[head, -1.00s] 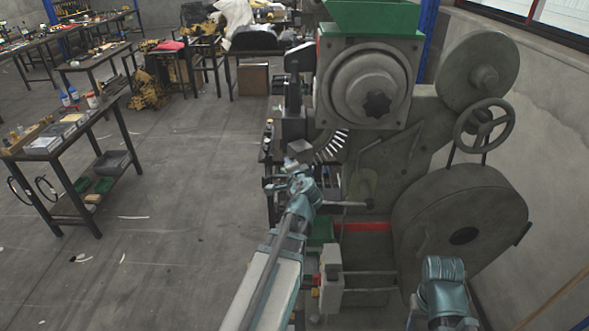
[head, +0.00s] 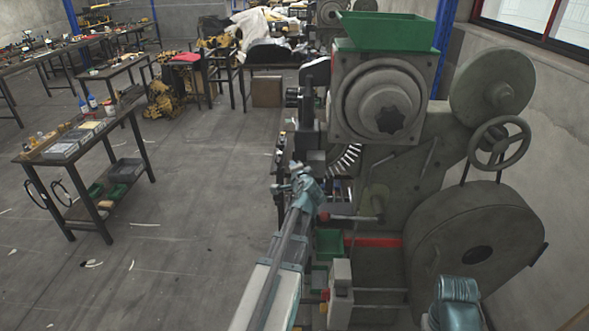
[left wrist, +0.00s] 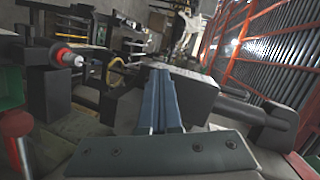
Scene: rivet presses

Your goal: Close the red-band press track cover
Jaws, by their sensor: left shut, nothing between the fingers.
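The press with the red band (head: 375,241) on its lower body stands right of centre in the head view. My left gripper (head: 297,174) is beside the lower left end of the track. In the left wrist view its blue fingers (left wrist: 160,90) are together and empty, close to a dark block (left wrist: 190,90) on their right; contact cannot be told. My right gripper is out of view.
A red-tipped lever (head: 345,217) and a green bin (head: 329,243) are just right of my left arm. A control box (head: 340,285) stands below. In the left wrist view, orange rails (left wrist: 235,50) are at right. Open floor (head: 190,230) lies left, before a workbench (head: 85,135).

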